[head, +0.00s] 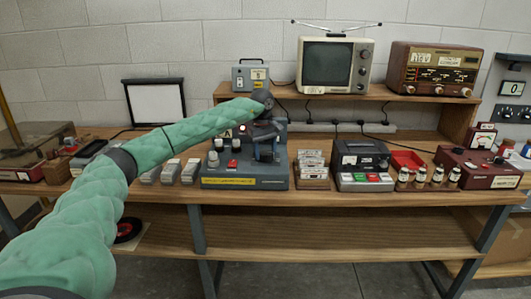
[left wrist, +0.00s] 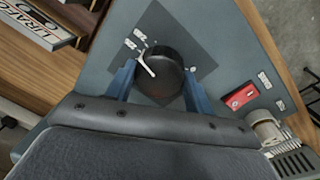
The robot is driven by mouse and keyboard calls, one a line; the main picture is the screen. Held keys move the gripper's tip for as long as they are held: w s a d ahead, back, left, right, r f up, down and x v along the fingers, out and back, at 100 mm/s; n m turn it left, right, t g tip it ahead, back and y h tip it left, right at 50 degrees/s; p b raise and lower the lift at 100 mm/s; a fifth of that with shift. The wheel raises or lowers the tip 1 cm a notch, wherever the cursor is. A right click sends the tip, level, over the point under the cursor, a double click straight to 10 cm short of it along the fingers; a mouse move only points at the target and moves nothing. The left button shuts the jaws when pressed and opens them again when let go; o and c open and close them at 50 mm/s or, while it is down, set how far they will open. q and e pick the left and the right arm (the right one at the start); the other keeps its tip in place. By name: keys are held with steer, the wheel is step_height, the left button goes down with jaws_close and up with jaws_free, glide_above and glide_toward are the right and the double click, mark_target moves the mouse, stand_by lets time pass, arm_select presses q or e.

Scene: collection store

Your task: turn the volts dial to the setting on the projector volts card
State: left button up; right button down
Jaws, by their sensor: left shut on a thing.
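The volts dial (left wrist: 162,76) is a round black knob with a white pointer on a dark square plate, seen in the left wrist view. Small white labels (left wrist: 135,39) stand beside it, too small to read surely. The pointer lies toward the upper left, near these labels. My left gripper (left wrist: 158,84) has a blue finger on each side of the knob and is shut on it. In the head view my left gripper (head: 266,152) is over the blue-grey projector unit (head: 245,183) and hides the dial. I cannot identify the projector volts card. My right gripper is out of view.
A red switch (left wrist: 239,96) and a pale knob (left wrist: 264,128) are on the same panel. Labelled cassettes (head: 312,165) and a tape player (head: 362,165) stand to its right. A television (head: 328,65) and a radio (head: 433,68) are on the shelf above.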

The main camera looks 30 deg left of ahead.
arm_select(q)
steer(key=shift+r+m, duration=0.15)
steer(key=shift+m, duration=0.35)
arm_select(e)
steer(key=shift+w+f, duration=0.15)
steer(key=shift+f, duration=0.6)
arm_select(q)
steer(key=shift+a+m, duration=0.1)
steer(key=shift+m, duration=0.3)
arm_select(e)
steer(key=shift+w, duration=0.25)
arm_select(q)
steer(key=o, duration=1)
steer(key=shift+c, duration=0.2)
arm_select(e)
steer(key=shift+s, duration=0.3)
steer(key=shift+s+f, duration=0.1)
